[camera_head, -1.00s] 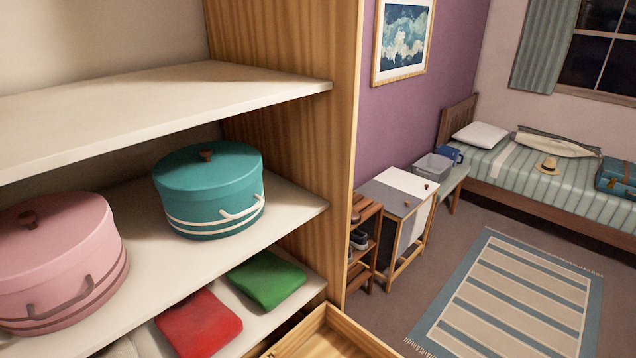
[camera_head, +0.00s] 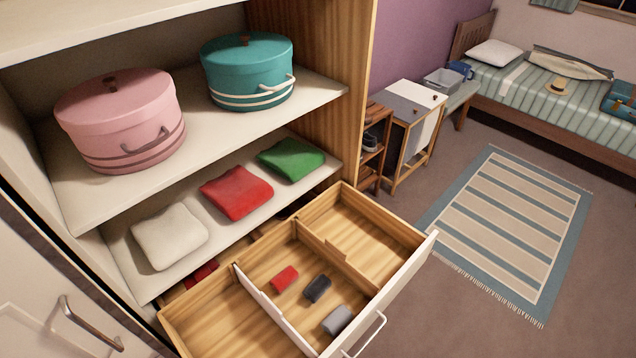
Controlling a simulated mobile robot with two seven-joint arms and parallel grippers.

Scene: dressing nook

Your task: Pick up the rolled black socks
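The rolled black socks (camera_head: 318,289) lie in the middle compartment of the open drawer (camera_head: 401,223). They look like a small dark roll. A red roll (camera_head: 285,279) lies just to their left and a grey roll (camera_head: 337,320) lies to their lower right, near the drawer front. The three rolls are apart from one another. Neither of my grippers is in view.
Dividers (camera_head: 271,312) stand on both sides of the middle compartment. Above the drawer, a shelf holds folded white (camera_head: 169,236), red (camera_head: 236,192) and green (camera_head: 291,160) cloths. Pink (camera_head: 120,120) and teal (camera_head: 247,72) round boxes stand higher.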

